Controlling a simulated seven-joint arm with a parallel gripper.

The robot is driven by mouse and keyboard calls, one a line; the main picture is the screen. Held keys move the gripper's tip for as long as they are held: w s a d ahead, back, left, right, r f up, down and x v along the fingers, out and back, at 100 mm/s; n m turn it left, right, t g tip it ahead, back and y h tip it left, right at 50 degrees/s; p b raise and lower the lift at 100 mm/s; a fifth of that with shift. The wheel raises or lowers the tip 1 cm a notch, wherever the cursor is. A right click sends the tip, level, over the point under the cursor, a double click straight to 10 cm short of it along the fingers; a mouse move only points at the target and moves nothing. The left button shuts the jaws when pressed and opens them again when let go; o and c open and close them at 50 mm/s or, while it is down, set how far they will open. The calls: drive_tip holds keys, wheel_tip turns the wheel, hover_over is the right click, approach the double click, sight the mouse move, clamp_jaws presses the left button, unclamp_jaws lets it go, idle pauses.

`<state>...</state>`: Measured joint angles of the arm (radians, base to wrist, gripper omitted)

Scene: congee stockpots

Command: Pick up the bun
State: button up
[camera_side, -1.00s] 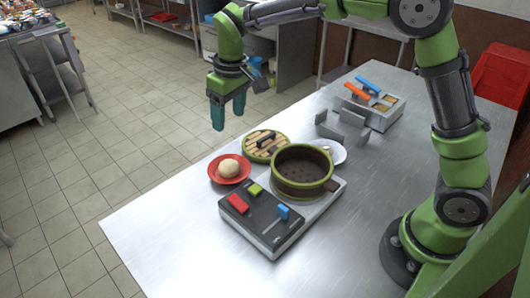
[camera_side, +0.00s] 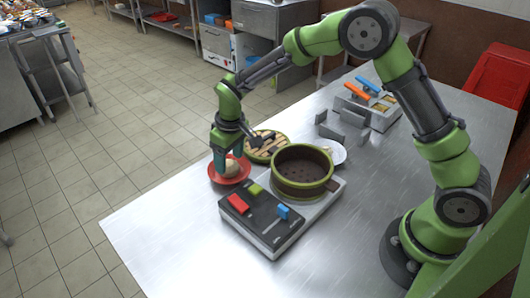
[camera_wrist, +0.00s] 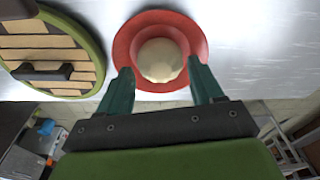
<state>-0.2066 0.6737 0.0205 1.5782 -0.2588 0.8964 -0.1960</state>
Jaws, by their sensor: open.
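The bun (camera_wrist: 160,59) is pale and round and sits on a red plate (camera_wrist: 190,28) in the wrist view. In the side view the bun (camera_side: 231,168) is partly hidden by my gripper, and the red plate (camera_side: 232,179) lies near the table's left edge. My gripper (camera_side: 230,168) points down at the plate. In the wrist view my gripper (camera_wrist: 159,76) is open, with one teal finger on each side of the bun's near part. Small gaps show between the fingers and the bun; whether they touch the plate I cannot tell.
A slatted steamer lid (camera_side: 266,147) lies right beside the plate. A round steamer pot (camera_side: 301,171) stands on a cooker with a dark control panel (camera_side: 259,210). Behind are a white plate (camera_side: 335,152), metal dividers (camera_side: 340,130) and a container with colored handles (camera_side: 371,103). The table's front is clear.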

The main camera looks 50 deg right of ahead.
wheel_tip(320, 180, down, 2)
drive_tip(key=shift+w+f, duration=0.15)
drive_tip(key=c, duration=0.7)
